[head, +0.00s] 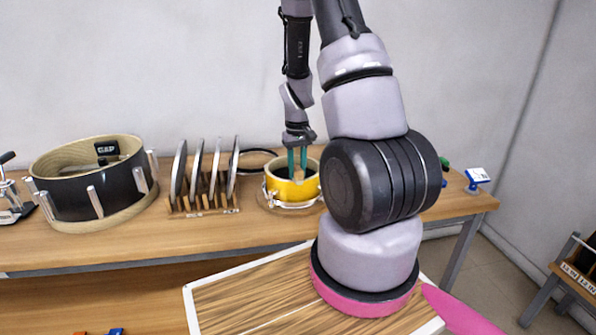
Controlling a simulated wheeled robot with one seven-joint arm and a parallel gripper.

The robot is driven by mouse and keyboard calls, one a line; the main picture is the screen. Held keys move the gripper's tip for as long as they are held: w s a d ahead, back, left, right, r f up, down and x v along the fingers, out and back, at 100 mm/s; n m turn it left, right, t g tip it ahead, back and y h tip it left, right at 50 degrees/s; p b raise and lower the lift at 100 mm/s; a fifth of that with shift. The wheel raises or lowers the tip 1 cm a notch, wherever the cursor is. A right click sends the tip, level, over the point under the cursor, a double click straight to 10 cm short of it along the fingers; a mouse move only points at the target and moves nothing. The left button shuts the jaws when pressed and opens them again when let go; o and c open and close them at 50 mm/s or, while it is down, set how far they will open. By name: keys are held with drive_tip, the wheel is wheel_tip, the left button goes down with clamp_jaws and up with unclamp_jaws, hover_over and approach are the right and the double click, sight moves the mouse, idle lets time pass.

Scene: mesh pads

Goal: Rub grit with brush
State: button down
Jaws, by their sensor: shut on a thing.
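My gripper (297,165) points down over a small yellow drum (290,196) on the table. Its two teal fingers are shut on a small tan piece, seemingly the brush (298,177), inside the drum's opening. Most of the brush is hidden by the fingers and the drum wall. The drum's inside is dark, and I cannot make out any grit in it. I cannot tell whether the brush touches the bottom.
A wooden rack (205,205) with several upright discs stands left of the yellow drum. A large black drum (95,180) stands further left. A black ring (258,158) lies behind. My arm hides part of the wooden table (250,232). A blue-white item (478,178) stands at the right end.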

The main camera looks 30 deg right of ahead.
drive_tip(key=shift+w+d+f, duration=0.1)
drive_tip(key=shift+w+d, duration=0.1)
drive_tip(key=shift+w, duration=0.4)
drive_tip(key=shift+w+d+f, duration=0.1)
drive_tip(key=shift+w+d, duration=0.05)
drive_tip(key=shift+w, duration=0.45)
drive_tip(key=shift+s+d+r, duration=0.1)
drive_tip(key=shift+d, duration=0.45)
drive_tip(key=shift+s+a, duration=0.3)
drive_tip(key=shift+s, duration=0.75)
drive_tip(key=shift+s+a, duration=0.25)
drive_tip(key=shift+s, duration=0.8)
drive_tip(key=shift+w, duration=0.1)
drive_tip(key=shift+w+d+r, duration=0.1)
drive_tip(key=shift+w+d, duration=0.1)
drive_tip(key=shift+w, duration=0.45)
drive_tip(key=shift+w+d+f, duration=0.1)
drive_tip(key=shift+w+d, duration=0.1)
drive_tip(key=shift+w, duration=0.45)
drive_tip(key=shift+w+d+r, duration=0.1)
drive_tip(key=shift+w+d, duration=0.1)
drive_tip(key=shift+w, duration=0.45)
drive_tip(key=shift+r, duration=3)
